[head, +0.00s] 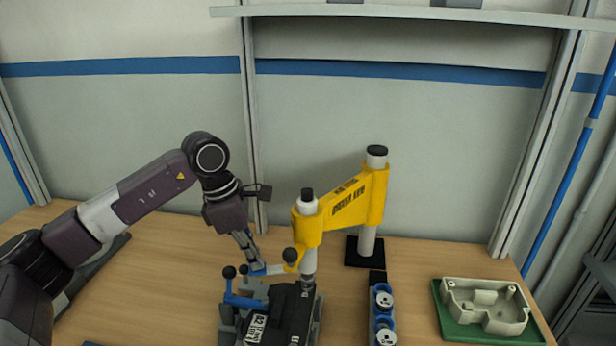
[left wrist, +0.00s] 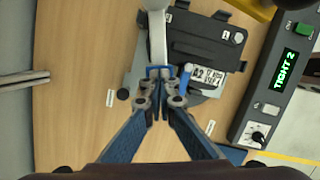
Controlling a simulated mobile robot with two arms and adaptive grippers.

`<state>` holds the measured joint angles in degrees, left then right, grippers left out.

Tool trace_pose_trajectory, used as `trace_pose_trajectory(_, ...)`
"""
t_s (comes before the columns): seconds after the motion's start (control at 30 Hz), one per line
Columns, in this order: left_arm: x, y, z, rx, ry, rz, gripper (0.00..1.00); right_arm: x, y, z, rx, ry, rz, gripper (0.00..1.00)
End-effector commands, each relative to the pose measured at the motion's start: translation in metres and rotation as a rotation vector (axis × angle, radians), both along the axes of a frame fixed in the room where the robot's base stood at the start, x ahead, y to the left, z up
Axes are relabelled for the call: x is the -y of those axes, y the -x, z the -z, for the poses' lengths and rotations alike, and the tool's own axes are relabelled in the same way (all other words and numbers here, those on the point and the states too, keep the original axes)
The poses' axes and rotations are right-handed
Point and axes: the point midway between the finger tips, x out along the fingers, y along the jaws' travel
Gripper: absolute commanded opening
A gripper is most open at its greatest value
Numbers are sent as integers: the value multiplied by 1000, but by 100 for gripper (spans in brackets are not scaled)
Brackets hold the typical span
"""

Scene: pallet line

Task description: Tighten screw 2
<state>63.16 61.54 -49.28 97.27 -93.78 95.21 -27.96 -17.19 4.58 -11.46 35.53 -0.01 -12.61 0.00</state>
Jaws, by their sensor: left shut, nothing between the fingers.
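My left gripper (head: 256,266) is shut and empty, pointing down behind the blue toggle clamp (head: 240,297); in the left wrist view its fingertips (left wrist: 160,84) meet near a pale cylinder. The yellow screwdriver arm (head: 343,208) stands to its right. The arm's grey spindle (head: 309,262) points down over the back part of the black housing (head: 290,316), which sits in a grey fixture; whether it touches a screw I cannot tell. Screw 2 cannot be made out. The controller box (left wrist: 272,85) shows "TIGHT 2" in green in the left wrist view.
A black rail with blue-ringed round parts (head: 384,299) lies right of the housing. A beige casting (head: 486,305) rests on a green mat (head: 450,331) at the right. The yellow arm's post stands on a black base (head: 353,254).

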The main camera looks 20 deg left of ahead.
Motion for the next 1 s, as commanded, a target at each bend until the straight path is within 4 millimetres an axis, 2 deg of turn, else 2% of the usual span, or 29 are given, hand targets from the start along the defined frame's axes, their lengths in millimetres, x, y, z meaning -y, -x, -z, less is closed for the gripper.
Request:
trace_pose_trajectory(0.27, 0, 2, 0, -10, -2, 1, 0, 0, 0, -2, 0, 0, 0, 40)
trace_pose_trajectory(1.0, 0, 0, -53, -2, -1, 0, 0, 0, 0, -38, 0, 0, 0, 40)
